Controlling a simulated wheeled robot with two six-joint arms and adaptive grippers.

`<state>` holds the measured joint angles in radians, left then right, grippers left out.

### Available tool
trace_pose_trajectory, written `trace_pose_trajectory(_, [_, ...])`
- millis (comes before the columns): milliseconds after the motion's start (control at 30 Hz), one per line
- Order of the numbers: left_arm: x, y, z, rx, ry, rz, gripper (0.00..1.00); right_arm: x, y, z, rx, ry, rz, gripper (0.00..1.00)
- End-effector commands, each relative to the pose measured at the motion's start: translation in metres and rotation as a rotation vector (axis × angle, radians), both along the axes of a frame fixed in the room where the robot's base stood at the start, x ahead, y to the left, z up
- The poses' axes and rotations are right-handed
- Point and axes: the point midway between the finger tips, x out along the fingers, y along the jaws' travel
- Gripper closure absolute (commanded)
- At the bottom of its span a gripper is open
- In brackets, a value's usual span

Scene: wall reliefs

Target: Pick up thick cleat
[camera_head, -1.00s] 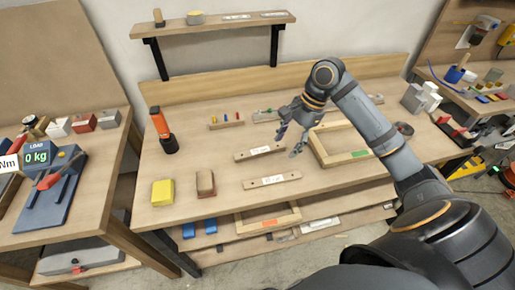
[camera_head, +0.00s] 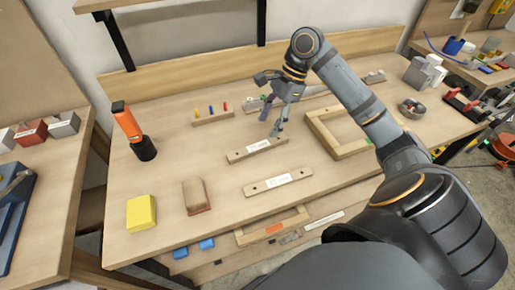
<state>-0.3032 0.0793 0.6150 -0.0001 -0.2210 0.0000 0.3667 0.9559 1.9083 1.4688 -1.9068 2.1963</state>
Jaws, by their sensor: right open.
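Two wooden cleats with white labels lie apart on the workbench: a back cleat (camera_head: 238,156) and a front cleat (camera_head: 262,188). The label writing is too small to read, so I cannot tell which is the thick one. My right gripper (camera_head: 272,122) is open and empty, with its fingers pointing down just behind the right part of the back cleat in the picture. I cannot tell its exact height above the bench. My left gripper is out of view.
A wooden frame (camera_head: 349,152) lies right of the cleats. A small rack with coloured pegs (camera_head: 213,117) is behind. A yellow block (camera_head: 141,213), a brown block (camera_head: 196,196) and an orange-black tool (camera_head: 133,131) stand left. The bench is bare between them.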

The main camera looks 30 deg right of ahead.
Motion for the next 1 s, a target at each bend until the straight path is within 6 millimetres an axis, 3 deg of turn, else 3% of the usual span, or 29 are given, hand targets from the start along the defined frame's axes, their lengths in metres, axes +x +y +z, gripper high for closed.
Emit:
trace_pose_trajectory(133, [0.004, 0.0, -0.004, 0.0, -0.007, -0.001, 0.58, 0.001, 0.009, -0.023, 0.002, 0.002, 0.001, 0.45])
trace_pose_trajectory(367, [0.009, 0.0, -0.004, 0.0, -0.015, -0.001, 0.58, 0.002, 0.013, -0.032, 0.001, 0.002, 0.001, 0.45])
trace_pose_trajectory(633, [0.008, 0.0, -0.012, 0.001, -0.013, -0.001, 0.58, 0.004, 0.029, -0.072, 0.003, 0.002, 0.002, 0.45])
trace_pose_trajectory(900, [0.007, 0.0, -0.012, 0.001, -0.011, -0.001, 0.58, 0.004, 0.03, -0.075, 0.0, 0.001, 0.0, 0.45])
trace_pose_trajectory(1000, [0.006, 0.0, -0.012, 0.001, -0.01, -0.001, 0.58, 0.004, 0.03, -0.075, 0.0, 0.001, 0.0, 0.57])
